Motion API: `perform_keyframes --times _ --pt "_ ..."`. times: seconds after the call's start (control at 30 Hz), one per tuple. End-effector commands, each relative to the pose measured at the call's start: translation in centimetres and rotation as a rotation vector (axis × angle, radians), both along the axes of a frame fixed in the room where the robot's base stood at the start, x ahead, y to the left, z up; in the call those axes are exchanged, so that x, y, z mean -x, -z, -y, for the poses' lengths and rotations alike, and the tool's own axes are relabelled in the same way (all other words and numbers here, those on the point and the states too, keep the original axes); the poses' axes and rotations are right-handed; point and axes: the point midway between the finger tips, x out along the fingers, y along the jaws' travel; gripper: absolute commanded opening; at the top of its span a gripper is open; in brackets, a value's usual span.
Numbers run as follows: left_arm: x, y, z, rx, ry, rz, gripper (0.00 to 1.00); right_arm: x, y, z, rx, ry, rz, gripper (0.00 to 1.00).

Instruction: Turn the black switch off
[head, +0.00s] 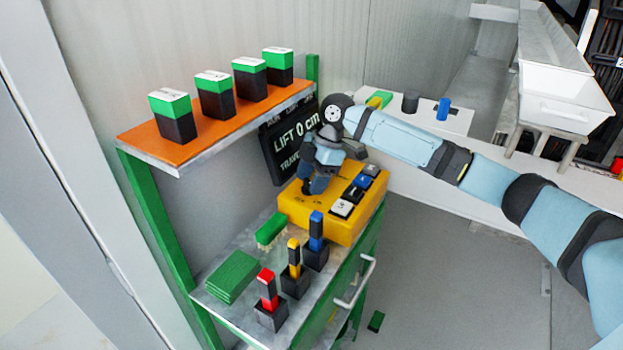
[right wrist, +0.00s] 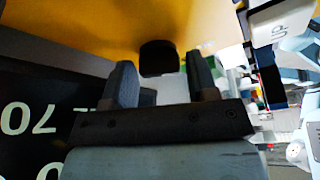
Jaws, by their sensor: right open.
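My right gripper (head: 318,186) is over the left part of the yellow box (head: 335,227) on the bench, pointing down. In the right wrist view its two dark fingers (right wrist: 161,72) are apart, with nothing held between them. A black piece (right wrist: 158,58), which looks like the black switch, stands out from the yellow face (right wrist: 95,30) between and just beyond the fingertips. I cannot tell whether a finger touches it, or its on or off position. In the head view the gripper hides that spot. My left gripper is not in view.
White, black and blue keys (head: 352,193) line the box's right side. A dark display reading "LIFT 0 cm" (head: 290,143) stands behind. Red, yellow and blue handled pieces (head: 268,290) stand in front, near a green brush (head: 271,229). An orange shelf (head: 160,146) with several green-black blocks is at left.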

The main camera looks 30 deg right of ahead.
Motion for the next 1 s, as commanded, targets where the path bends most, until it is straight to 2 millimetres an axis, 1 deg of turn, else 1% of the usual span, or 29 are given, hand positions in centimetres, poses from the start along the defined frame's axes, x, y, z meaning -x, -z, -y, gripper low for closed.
perform_keyframes --times 0.23,0.27,0.3,0.4,0.53,0.67,0.87,1.0 --pt "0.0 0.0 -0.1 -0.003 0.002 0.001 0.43 0.0 0.1 0.0 0.000 0.000 0.000 0.53" --pt "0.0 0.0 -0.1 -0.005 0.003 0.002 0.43 0.0 0.1 0.0 0.000 0.000 0.000 0.49" --pt "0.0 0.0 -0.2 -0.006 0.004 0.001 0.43 0.0 0.1 0.0 0.000 0.000 0.000 0.39" --pt "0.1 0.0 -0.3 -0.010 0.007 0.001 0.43 0.0 0.1 0.0 0.000 0.000 0.000 0.19" --pt "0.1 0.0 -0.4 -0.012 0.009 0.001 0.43 0.0 0.0 0.0 0.000 0.002 -0.001 0.19" --pt "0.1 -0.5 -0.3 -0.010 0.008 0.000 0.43 0.1 -0.1 0.0 0.000 0.017 -0.002 0.19" --pt "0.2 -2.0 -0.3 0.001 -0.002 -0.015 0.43 0.2 -0.5 0.0 0.000 0.094 -0.003 0.19" --pt "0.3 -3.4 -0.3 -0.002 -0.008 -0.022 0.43 0.3 -0.7 -0.1 0.000 0.192 -0.005 0.19"
